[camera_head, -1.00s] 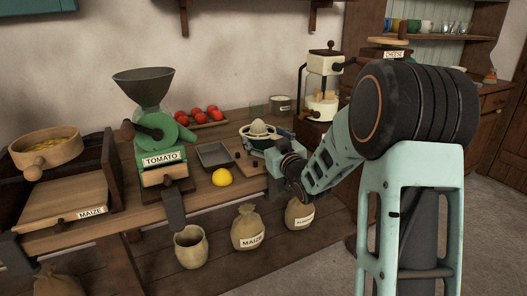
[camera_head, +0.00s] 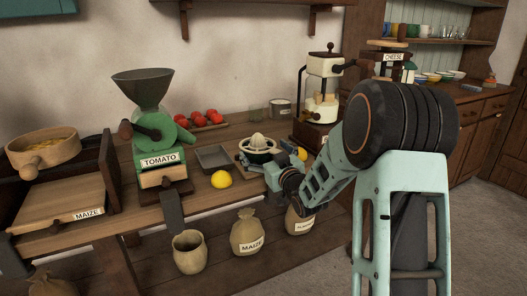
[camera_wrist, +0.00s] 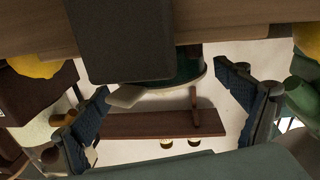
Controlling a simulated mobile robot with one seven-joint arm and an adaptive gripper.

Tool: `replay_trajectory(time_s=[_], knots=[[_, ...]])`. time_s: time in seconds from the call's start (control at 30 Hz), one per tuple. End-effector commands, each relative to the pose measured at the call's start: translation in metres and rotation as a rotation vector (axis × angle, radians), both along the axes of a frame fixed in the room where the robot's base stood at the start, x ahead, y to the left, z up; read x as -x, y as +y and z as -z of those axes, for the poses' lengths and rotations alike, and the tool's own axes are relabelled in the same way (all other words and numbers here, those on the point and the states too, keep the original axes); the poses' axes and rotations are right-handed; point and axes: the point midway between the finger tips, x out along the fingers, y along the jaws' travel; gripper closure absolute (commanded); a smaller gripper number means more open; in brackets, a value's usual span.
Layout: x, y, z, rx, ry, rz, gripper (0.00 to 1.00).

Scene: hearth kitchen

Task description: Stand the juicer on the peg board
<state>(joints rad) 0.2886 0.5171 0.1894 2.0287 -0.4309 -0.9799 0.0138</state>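The juicer (camera_head: 258,143), a dark green bowl with a white ribbed cone, stands upright on the peg board (camera_head: 242,161) near the counter's front edge. Only the left part of the board shows. Whether the juicer's base sits on the pegs cannot be seen. My gripper (camera_head: 266,169) is in front of and slightly below the bowl, empty. In the wrist view, which looks upside down, the two blue fingers are spread wide, and the juicer's dark green bowl (camera_wrist: 190,72) with its pale spout (camera_wrist: 126,96) lies beyond them, partly hidden by a dark slab (camera_wrist: 122,35).
The green tomato mill (camera_head: 158,140) stands further left, a glass-jar mill (camera_head: 322,88) behind right. Sacks (camera_head: 247,232) stand below.

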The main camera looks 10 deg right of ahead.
Motion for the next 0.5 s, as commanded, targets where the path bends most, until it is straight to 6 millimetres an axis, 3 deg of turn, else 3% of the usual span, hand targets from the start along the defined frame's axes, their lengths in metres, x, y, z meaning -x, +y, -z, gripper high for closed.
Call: replay_trajectory(time_s=[0.4, 0.5], knots=[[0.001, 0.000, -0.006, 0.000, 0.001, 0.000, 0.07], [0.016, -0.004, -0.004, 0.001, 0.003, 0.000, 0.07]])
